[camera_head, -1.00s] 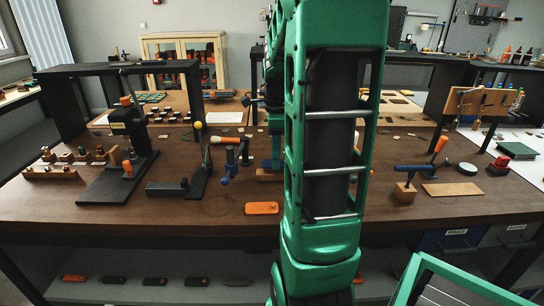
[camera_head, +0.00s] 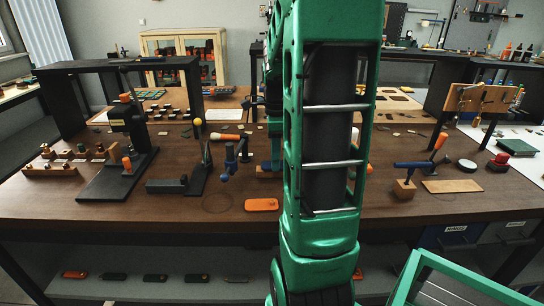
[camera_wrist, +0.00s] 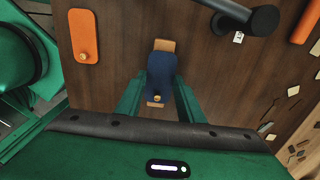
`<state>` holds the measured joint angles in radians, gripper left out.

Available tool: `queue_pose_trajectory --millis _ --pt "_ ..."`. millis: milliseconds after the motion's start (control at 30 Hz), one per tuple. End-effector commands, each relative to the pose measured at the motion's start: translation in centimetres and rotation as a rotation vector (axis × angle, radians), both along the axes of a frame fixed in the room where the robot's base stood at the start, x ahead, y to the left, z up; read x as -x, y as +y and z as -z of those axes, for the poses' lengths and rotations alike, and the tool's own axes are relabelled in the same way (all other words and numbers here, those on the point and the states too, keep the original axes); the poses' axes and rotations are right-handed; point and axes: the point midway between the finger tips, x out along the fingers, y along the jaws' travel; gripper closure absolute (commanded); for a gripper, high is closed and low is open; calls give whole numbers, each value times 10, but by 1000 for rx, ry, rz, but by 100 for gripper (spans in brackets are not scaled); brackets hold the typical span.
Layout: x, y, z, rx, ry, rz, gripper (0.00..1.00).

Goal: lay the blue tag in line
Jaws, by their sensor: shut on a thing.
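The blue tag (camera_wrist: 161,66) is between the green fingers of my gripper (camera_wrist: 161,80) in the wrist view. It is a flat dark-blue plate with a rounded end and a small brass-coloured spot near its lower end. A light wooden piece (camera_wrist: 164,45) shows beyond and below the tag, partly covered by it. I cannot tell whether the tag touches the wood. An orange tag (camera_wrist: 84,36) with a similar spot lies on the brown table to the left; it also shows in the head view (camera_head: 262,204). My arm hides the gripper and blue tag in the head view.
A dark bar with a round end (camera_wrist: 246,18) stands near the upper right of the wrist view. A black press (camera_head: 128,140) stands left on the table (camera_head: 110,210). Several tags lie on the lower shelf (camera_head: 130,292). The table front beside the orange tag is clear.

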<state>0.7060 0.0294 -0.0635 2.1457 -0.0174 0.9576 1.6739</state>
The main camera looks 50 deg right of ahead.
Motion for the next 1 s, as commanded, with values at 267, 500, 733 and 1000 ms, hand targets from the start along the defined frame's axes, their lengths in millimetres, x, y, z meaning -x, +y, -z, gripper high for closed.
queue_pose_trajectory --millis 267,500,733,1000 --pt "0 0 6 0 0 0 82" --pt "0 0 5 1 -1 0 44" --pt "0 0 5 0 0 0 50" --pt "0 0 5 1 -1 0 50"
